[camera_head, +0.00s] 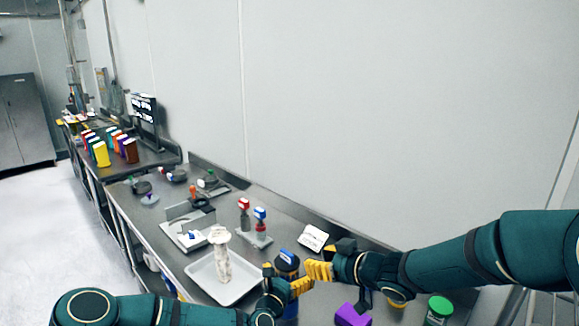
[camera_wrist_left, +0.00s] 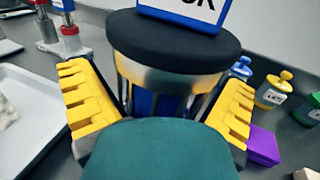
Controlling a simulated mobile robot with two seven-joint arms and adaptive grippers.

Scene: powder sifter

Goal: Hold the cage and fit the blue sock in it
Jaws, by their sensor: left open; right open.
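The cage (camera_wrist_left: 165,65) stands between my left gripper's fingers in the left wrist view. It has a black round top, a metal band and thin bars, with something blue (camera_wrist_left: 150,103) behind the bars. A blue-edged label block (camera_wrist_left: 185,8) sits on top. In the head view the cage's dark top (camera_head: 287,266) shows just beyond my left gripper (camera_head: 285,281). That gripper is open, one yellow finger on each side of the cage. My right gripper (camera_head: 328,264) is open, just right of the cage. I cannot tell whether the blue part is the sock.
A white tray (camera_head: 207,283) with a pale upright roll (camera_head: 221,255) stands left of the cage. Red and blue stamp-like tools (camera_head: 252,238) are behind. A white card (camera_head: 313,237), a purple block (camera_head: 352,316) and a green-lidded jar (camera_head: 439,308) are to the right.

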